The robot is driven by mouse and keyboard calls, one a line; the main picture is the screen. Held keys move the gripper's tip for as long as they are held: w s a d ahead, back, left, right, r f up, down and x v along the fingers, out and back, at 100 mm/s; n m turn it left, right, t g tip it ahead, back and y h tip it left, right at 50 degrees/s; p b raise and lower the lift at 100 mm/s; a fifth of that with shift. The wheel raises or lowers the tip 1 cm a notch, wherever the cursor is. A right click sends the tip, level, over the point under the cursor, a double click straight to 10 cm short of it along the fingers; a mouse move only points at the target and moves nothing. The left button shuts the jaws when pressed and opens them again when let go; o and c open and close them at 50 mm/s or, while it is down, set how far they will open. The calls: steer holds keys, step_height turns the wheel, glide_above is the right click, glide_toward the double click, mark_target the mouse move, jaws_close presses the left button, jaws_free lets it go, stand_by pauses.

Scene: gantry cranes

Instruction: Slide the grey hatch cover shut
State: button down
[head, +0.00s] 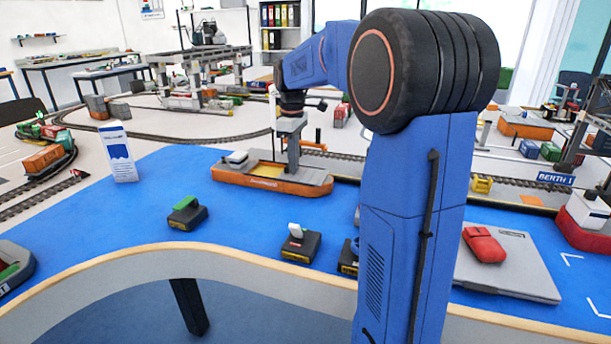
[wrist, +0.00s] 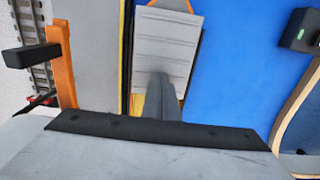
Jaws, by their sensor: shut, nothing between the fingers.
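The grey hatch cover (wrist: 165,45) is a flat ribbed panel on the orange-hulled ship in the wrist view. In the head view the cover (head: 312,180) lies on the right part of the ship (head: 262,184). Part of the yellow hold (head: 267,170) shows uncovered to its left, and a yellow strip also shows beside the fingers in the wrist view. My gripper (wrist: 161,82) is shut and empty, pointing down at the cover's edge beside the yellow hold. In the head view my gripper (head: 292,165) is over the ship's middle. I cannot tell whether the fingertips touch the cover.
A white bridge block (head: 236,158) stands at the ship's left end. Behind the ship are a quay and rail track (head: 345,165), with an orange gantry (head: 303,145) close by. Black blocks with a green (head: 187,213) and a white top (head: 300,244) stand in front on the blue surface.

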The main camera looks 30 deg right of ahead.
steer(key=shift+w+a, duration=1.1)
steer(key=shift+w, duration=0.25)
steer(key=shift+w+a, duration=1.1)
steer(key=shift+w, duration=0.3)
steer(key=shift+w+a, duration=1.1)
steer(key=shift+w, duration=0.25)
steer(key=shift+s+d, duration=0.15)
steer(key=shift+s+d+r, duration=0.15)
steer(key=shift+s+d, duration=0.05)
steer(key=shift+s, duration=0.1)
step_height(320, 180, up, 10)
